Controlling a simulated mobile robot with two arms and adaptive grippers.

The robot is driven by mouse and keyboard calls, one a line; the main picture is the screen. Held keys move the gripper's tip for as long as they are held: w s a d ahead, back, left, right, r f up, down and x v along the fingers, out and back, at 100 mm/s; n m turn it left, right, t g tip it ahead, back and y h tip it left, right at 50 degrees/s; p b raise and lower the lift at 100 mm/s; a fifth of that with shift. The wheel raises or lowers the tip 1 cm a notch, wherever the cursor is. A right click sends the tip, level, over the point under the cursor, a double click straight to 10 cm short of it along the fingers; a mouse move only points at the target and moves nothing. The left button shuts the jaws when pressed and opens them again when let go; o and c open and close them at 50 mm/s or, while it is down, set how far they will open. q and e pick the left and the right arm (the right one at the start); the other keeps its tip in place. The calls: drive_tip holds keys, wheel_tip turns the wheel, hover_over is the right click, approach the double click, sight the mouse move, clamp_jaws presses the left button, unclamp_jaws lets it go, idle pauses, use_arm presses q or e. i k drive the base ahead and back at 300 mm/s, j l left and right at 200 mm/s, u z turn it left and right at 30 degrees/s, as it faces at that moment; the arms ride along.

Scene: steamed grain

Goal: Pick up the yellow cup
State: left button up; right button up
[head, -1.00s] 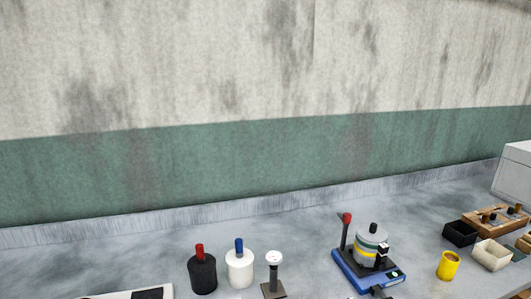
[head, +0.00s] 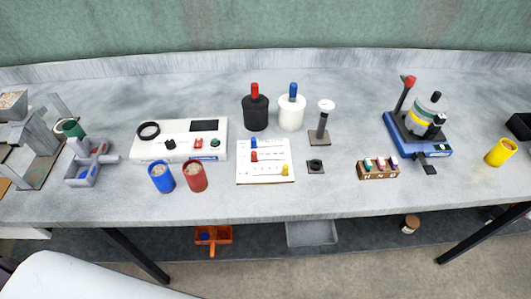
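The yellow cup (head: 501,152) stands on the grey table (head: 330,195) at the far right of the head view, near the right picture edge. It looks upright, with its open top showing. It is to the right of the blue-based device (head: 419,138). Neither of my grippers shows in the head view, and nothing touches the cup.
A black box (head: 520,126) lies just behind the cup, cut by the picture edge. A small wooden rack (head: 378,169) stands to its left. Blue (head: 161,177) and red (head: 195,177) cups stand farther left. The tabletop between rack and yellow cup is mostly clear.

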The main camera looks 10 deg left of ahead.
sight(500, 153)
drive_tip(key=z, duration=1.3)
